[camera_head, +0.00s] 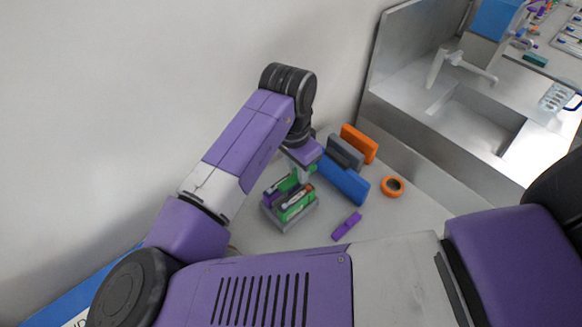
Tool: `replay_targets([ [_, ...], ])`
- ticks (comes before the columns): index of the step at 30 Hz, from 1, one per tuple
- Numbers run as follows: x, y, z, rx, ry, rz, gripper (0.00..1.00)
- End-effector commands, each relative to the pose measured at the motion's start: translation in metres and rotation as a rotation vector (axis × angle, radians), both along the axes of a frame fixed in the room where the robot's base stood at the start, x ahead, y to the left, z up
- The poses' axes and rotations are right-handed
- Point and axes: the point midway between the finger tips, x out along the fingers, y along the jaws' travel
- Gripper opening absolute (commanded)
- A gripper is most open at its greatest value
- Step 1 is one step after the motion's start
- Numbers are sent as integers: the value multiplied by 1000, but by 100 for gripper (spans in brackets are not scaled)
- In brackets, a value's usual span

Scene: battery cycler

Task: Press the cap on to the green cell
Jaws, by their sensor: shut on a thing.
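A grey holder (290,226) stands on the bench in the middle of the view. Green cells (293,212) with dark and pale marks on top sit in it, and a purple part (271,199) is at its left. My gripper (304,178) is just above the back of the holder, pointing down. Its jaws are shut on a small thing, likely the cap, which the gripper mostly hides. I cannot tell whether it touches a green cell.
A blue block (343,184), a grey block (344,152) and an orange block (359,143) stand behind the holder to the right. An orange ring (392,187) and a purple bar (346,226) lie on the bench. A wall is close on the left.

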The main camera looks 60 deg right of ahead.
Motion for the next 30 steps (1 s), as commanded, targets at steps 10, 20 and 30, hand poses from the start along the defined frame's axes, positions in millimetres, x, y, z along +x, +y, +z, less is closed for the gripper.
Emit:
replay_targets([
  [10, 1, -1, -18, 0, 0, -6, 0],
  [20, 0, -1, -48, 1, 0, -5, 0],
  [30, 0, -1, -72, 0, 0, -5, 0],
])
